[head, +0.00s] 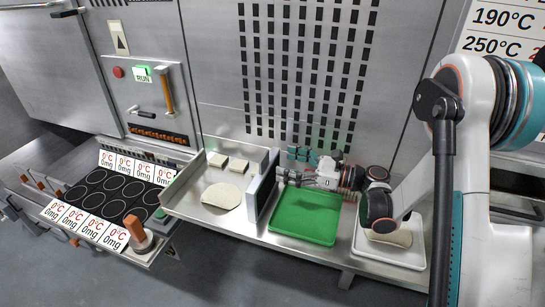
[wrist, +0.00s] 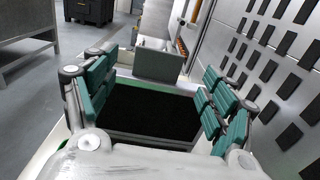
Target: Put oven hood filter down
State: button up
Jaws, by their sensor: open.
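The oven hood filter (head: 262,186) appears to be the grey panel standing upright on the steel shelf in the head view, just left of the green tray (head: 306,220). In the wrist view a dark, fine-textured rectangular face (wrist: 150,112), probably the filter, fills the space ahead of my gripper. My gripper (head: 291,167) is above the green tray, pointing left toward the panel. Its teal fingers are open, one on each side of the dark face in the wrist view. I cannot tell whether they touch it.
A round flat piece (head: 222,196) and two small pale slabs lie on the shelf left of the panel. A white tray (head: 415,250) is at the right. The perforated metal wall (head: 300,75) rises close behind. A hob (head: 112,190) with 0°C signs stands left.

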jog(key=s+d+r+n+h, duration=0.2)
jog(key=s+d+n+h, duration=0.2)
jog(key=s+n, duration=0.3)
jog(key=s+d+r+n+h, duration=0.3)
jog(key=s+d+n+h, duration=0.2)
jog(key=s, duration=0.6)
jog(key=s+d+r+n+h, duration=0.3)
jog(key=s+d+n+h, duration=0.2)
jog(key=s+n+h, duration=0.2)
jog(key=s+n, duration=0.2)
jog(key=shift+s+r+t+h+p, duration=0.2)
jog(key=shift+s+t+h+p, duration=0.1)
jog(key=shift+s+t, duration=0.1)
jog(key=shift+s+d+n, duration=0.15)
jog(key=shift+d+n, duration=0.15)
jog(key=shift+n, duration=0.1)
jog(key=shift+c, duration=1.3)
jog(key=shift+d, duration=0.1)
jog(key=c, duration=0.5)
jog(key=shift+o, duration=0.2)
jog(key=shift+r, duration=0.1)
